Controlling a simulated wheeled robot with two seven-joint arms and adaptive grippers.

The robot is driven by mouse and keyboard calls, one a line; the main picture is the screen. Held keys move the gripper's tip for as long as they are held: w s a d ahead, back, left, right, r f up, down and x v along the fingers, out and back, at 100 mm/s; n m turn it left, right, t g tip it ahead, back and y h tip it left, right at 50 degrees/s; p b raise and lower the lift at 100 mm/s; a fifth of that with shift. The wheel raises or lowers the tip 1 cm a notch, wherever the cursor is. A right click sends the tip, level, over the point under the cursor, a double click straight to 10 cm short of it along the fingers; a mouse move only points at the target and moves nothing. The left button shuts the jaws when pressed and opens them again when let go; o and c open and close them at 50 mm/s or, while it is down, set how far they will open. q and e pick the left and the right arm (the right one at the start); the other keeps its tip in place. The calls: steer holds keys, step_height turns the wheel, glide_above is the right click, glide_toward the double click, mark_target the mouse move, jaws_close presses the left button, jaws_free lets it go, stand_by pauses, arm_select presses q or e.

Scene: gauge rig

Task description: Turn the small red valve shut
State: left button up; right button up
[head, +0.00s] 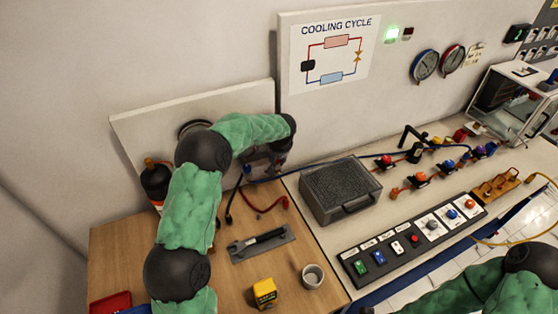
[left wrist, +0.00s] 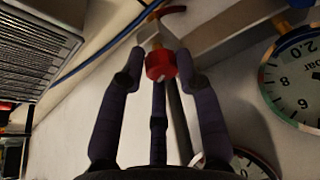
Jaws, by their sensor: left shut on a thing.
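The small red valve (left wrist: 160,66) shows in the left wrist view as a red knob on a pale metal block, between my fingertips. My left gripper (left wrist: 160,60) is shut on it, with dark fingers on both sides. In the head view my left gripper (head: 274,166) is at the end of the green-sleeved arm, above the back of the wooden table. There the knob is hidden or too small to make out. My right arm shows at the lower right of the head view, but its gripper is out of view.
A grey ribbed case (head: 340,189) stands right of my left gripper. A red hose (head: 262,206) and a dark tool on a grey tray (head: 261,244) lie in front. A yellow box (head: 265,292) and cup (head: 312,276) stand nearer. A round gauge (left wrist: 295,75) is close in the wrist view.

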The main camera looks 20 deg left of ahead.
arm_select(q)
steer(key=shift+a+r+m+t+h+p, duration=0.15)
steer(key=shift+a+r+m+h, duration=0.1)
steer(key=shift+m, duration=0.35)
steer(key=shift+a+r+m+t+h+p, duration=0.15)
steer(key=shift+a+m, duration=0.1)
steer(key=shift+m, duration=0.35)
steer(key=shift+w+m+h+p, duration=0.1)
steer(key=shift+m+h+p, duration=0.4)
steer(key=shift+m, duration=0.6)
steer(key=shift+r+t, duration=0.1)
steer(key=shift+t, duration=0.2)
steer(key=o, duration=1.1)
steer(key=shift+w, duration=0.1)
steer(key=shift+f, duration=0.25)
steer(key=shift+d+f, duration=0.1)
steer(key=shift+d, duration=0.05)
steer(key=v, duration=1.2)
steer(key=shift+w, duration=0.1)
